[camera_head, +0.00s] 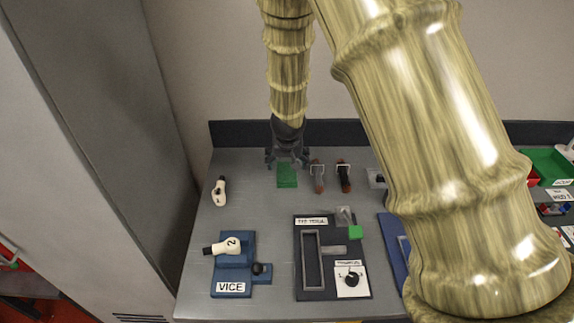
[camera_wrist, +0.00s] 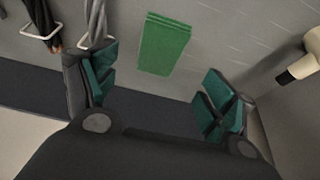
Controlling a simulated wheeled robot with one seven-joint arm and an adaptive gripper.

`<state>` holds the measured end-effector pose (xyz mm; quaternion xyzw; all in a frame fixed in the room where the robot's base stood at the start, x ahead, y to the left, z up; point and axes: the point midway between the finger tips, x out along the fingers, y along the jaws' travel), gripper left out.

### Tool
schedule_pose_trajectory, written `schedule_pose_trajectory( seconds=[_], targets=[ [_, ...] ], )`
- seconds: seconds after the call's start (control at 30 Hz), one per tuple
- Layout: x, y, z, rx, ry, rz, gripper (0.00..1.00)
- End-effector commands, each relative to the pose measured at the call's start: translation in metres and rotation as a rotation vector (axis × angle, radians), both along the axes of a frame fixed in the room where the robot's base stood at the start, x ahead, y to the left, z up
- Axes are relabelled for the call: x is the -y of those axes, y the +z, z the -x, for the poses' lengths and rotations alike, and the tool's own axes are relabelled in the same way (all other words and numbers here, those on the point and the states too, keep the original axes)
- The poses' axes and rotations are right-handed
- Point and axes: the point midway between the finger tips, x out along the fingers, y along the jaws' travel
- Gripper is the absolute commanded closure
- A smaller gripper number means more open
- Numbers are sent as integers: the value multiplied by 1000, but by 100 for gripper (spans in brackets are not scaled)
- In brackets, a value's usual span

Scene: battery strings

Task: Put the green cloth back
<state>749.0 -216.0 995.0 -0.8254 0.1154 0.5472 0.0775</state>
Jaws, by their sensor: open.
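The green cloth (camera_head: 287,176) lies folded flat on the grey bench near its back edge. In the wrist view the cloth (camera_wrist: 163,44) shows as a green rectangle ahead of the fingers, apart from them. My gripper (camera_head: 287,162) is over the back of the bench, just behind the cloth in the head view. Its two teal-padded fingers (camera_wrist: 155,95) are spread wide with nothing between them. How high it is above the bench cannot be told exactly.
Two red-and-grey clamp-like tools (camera_head: 318,176) (camera_head: 344,176) stand right of the cloth. A white-handled tool (camera_head: 220,191) lies to the left. The blue vice (camera_head: 233,278) and a dark test fixture (camera_head: 333,289) stand in front. A dark upstand (camera_head: 230,134) runs along the back.

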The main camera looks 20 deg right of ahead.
Motion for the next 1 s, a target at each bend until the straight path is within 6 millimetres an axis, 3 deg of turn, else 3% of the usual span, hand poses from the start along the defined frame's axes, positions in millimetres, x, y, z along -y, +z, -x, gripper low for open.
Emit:
schedule_pose_trajectory(
  seconds=[0.1, 0.3, 0.87, 1.0],
  targets=[
    [-2, 16, 5, 2, 3, 2, 17],
    [-3, 29, 11, 1, 1, 2, 17],
    [-4, 32, 13, 0, 0, 0, 17],
    [-4, 44, 13, 1, -1, 0, 17]
  ],
)
